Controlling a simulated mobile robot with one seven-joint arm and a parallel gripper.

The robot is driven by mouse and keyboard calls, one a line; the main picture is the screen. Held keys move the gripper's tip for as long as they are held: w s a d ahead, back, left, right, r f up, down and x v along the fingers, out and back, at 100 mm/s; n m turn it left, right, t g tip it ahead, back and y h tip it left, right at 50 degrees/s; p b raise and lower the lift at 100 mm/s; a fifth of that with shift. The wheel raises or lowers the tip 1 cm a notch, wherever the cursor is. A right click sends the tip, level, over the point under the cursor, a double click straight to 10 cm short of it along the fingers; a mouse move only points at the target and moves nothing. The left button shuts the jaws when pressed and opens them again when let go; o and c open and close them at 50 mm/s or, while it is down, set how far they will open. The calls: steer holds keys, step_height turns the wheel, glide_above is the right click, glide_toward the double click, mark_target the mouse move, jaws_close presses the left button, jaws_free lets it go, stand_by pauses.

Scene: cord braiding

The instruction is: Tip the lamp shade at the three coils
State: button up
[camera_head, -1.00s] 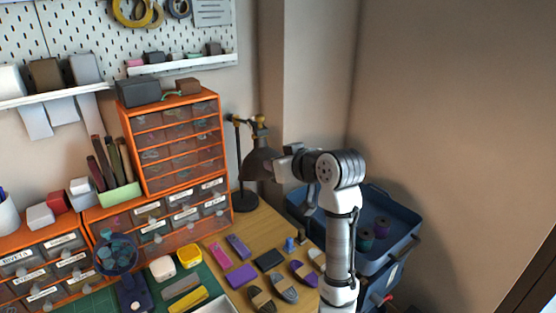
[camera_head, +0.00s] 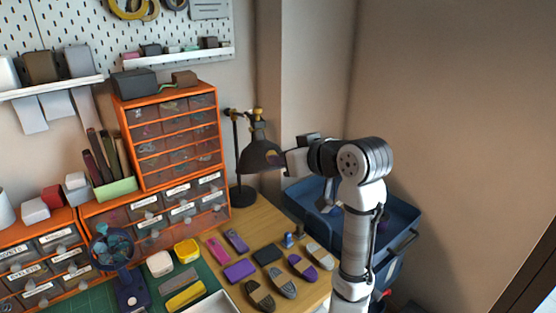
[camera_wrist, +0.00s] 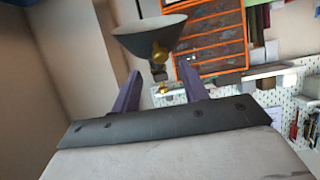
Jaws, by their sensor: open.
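The desk lamp's dark shade (camera_head: 258,156), with brass fittings on top, hangs tilted from a black stand left of my gripper. Its rim faces down toward the table. My gripper (camera_head: 283,158) is at the shade's right side; whether it touches the shade cannot be told. In the wrist view the shade (camera_wrist: 150,38) lies just beyond the two open purple fingers (camera_wrist: 159,72), with nothing held between them. Several flat elongated bundles lie on the table: dark-and-tan (camera_head: 258,294), grey (camera_head: 281,283), purple (camera_head: 302,267) and light grey (camera_head: 319,256). I cannot tell which are the three coils.
Orange drawer cabinets (camera_head: 168,135) stand behind and left of the lamp. A blue bin (camera_head: 400,215) stands right of the table, partly behind my arm. Pink, purple and black flat items lie on the wooden table (camera_head: 262,218). A pegboard (camera_head: 75,30) is on the wall.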

steer(key=b+v, duration=0.1)
steer(key=v, duration=0.7)
steer(key=shift+s, duration=0.15)
stand_by(1.6)
